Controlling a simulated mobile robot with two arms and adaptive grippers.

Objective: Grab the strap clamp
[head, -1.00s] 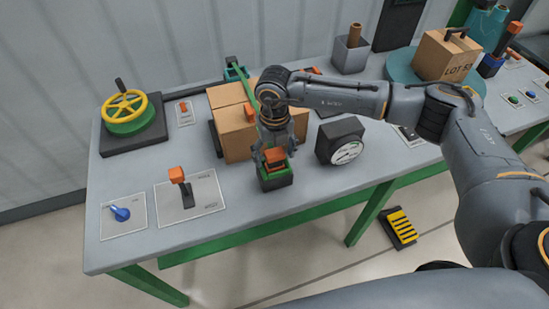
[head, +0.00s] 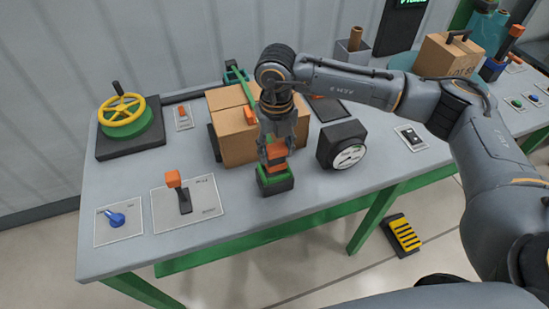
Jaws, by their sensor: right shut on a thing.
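The strap clamp (head: 274,183) has a black and green base and an orange upper part. It stands on the grey table in front of a cardboard box (head: 236,143). My right gripper (head: 274,151) points down from above and is shut on the orange upper part of the strap clamp. The fingers partly hide that part. A green strap (head: 240,82) runs over the box; its front end is hidden behind my gripper. My left gripper is not in view.
A black gauge (head: 342,145) stands close right of the clamp. An orange lever (head: 175,180) on a plate, a blue knob (head: 117,218) and a yellow handwheel (head: 121,110) are to the left. The front table strip is free. A second box (head: 449,58) stands at the back right.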

